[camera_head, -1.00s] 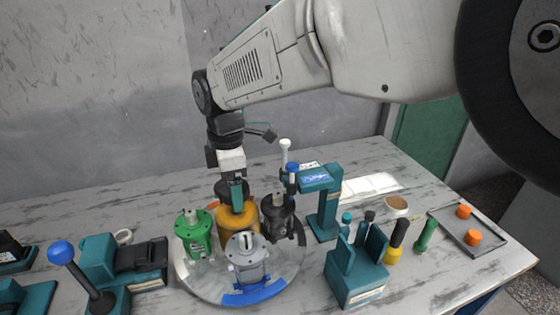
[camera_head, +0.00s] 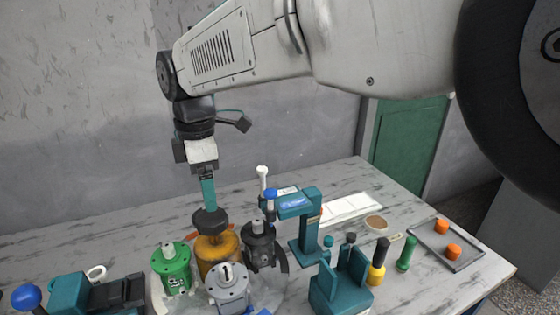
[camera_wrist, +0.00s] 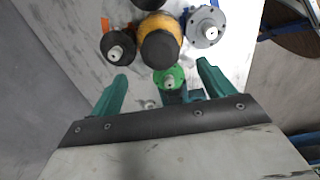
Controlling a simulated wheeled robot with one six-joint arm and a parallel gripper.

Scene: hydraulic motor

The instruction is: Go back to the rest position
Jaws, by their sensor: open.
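My gripper (camera_head: 208,192) hangs from my arm just above the orange motor (camera_head: 217,254) with a dark top. In the wrist view my gripper's teal fingers (camera_wrist: 162,92) stand wide apart, open with nothing held between them. The green motor (camera_head: 172,266) is left of the orange one, and the dark grey motor (camera_head: 259,245) is right of it. The light grey motor (camera_head: 229,288) is in front. In the wrist view the green motor (camera_wrist: 169,78) shows beyond the fingertips, with the orange motor (camera_wrist: 160,43) above it.
A teal press-like stand (camera_head: 305,228) is right of the motors. A teal holder (camera_head: 341,285) with several tools stands in front of it. A metal tray (camera_head: 447,245) with two orange parts is at the right. A blue-knobbed lever (camera_head: 27,297) is at the lower left.

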